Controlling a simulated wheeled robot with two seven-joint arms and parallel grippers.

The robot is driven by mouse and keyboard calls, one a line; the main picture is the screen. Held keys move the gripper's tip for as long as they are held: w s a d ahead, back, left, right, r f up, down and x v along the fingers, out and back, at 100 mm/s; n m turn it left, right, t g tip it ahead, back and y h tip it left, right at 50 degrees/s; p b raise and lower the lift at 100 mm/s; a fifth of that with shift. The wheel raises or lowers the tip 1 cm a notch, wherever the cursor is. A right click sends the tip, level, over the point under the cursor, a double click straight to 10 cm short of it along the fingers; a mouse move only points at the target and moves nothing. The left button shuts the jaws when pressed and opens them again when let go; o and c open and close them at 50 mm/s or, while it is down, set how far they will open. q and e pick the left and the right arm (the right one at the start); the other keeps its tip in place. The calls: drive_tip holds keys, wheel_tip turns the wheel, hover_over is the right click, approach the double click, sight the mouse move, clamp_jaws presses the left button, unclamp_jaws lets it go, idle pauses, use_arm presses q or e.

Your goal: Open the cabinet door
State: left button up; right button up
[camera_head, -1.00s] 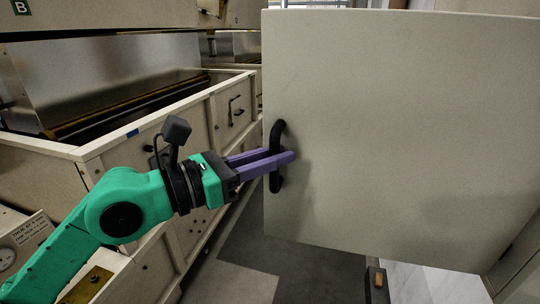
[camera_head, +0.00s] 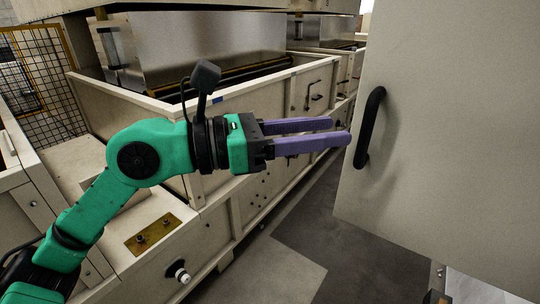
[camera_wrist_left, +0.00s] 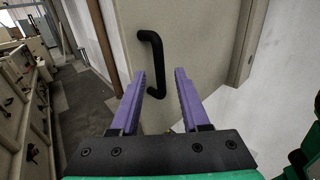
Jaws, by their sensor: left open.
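The cabinet door (camera_head: 455,130) is a pale beige panel at the right of the head view, standing at an angle. Its black curved handle (camera_head: 369,128) is near its left edge. My left gripper (camera_head: 340,132) has two purple fingers, open and empty, just left of the handle in the head view and apart from it. In the left wrist view the handle (camera_wrist_left: 154,62) lies beyond the fingertips, its lower end close to the gap between the fingers (camera_wrist_left: 161,75). The door (camera_wrist_left: 195,40) fills the area behind it. My right gripper is not in the head view.
A row of beige hopper cabinets (camera_head: 232,205) runs along the left and back, with a metal hopper (camera_head: 195,45) above. A wire mesh fence (camera_head: 45,80) stands at the far left. Grey floor (camera_head: 310,240) is clear between the row and the door.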

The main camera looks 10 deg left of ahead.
use_arm(q)
drive_tip(key=b+v, duration=0.3)
drive_tip(key=v, duration=0.4)
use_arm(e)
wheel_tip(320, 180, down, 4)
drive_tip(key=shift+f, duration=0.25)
